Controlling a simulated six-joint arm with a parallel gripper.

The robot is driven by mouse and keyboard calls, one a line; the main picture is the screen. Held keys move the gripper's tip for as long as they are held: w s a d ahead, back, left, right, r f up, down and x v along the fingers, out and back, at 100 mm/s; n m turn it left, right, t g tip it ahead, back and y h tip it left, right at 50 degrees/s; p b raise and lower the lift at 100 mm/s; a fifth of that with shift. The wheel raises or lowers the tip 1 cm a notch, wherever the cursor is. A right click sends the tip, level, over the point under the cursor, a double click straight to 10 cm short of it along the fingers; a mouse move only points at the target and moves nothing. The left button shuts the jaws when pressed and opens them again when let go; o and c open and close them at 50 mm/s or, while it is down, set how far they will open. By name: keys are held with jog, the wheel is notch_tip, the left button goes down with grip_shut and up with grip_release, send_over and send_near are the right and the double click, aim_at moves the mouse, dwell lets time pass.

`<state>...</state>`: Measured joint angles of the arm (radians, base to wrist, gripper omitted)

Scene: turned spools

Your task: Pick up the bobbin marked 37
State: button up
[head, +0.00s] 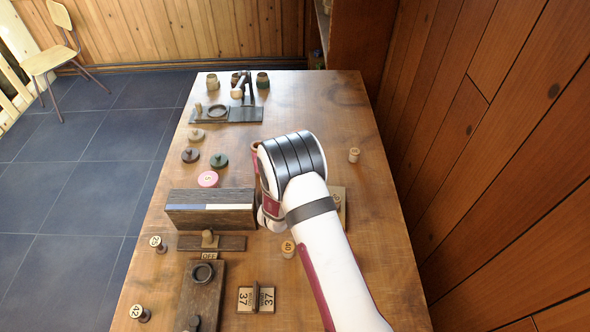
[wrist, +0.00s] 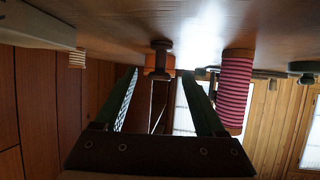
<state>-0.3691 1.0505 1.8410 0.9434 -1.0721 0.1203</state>
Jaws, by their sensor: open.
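My gripper (wrist: 160,72) shows in the wrist view with its two dark green fingers apart and nothing held between them. In the head view its fingers are hidden behind my white arm. A brown spool-shaped piece (wrist: 160,59) appears beyond the fingertips; I can read no number on it. Bobbins with readable tops are 25 (head: 156,242), 42 (head: 138,313) and 40 (head: 288,247). A small bobbin (head: 354,154) at the right has no readable mark.
A dark wooden block (head: 210,220) stands left of my arm. A pink-striped cylinder (wrist: 235,90) is close right of the fingers. The right of the wooden table (head: 340,110) is mostly clear, with a panelled wall beyond.

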jog(key=x, duration=0.5)
jog(key=shift+w+d, duration=0.15)
jog(key=shift+w, duration=0.2)
jog(key=shift+r, duration=0.1)
grip_shut()
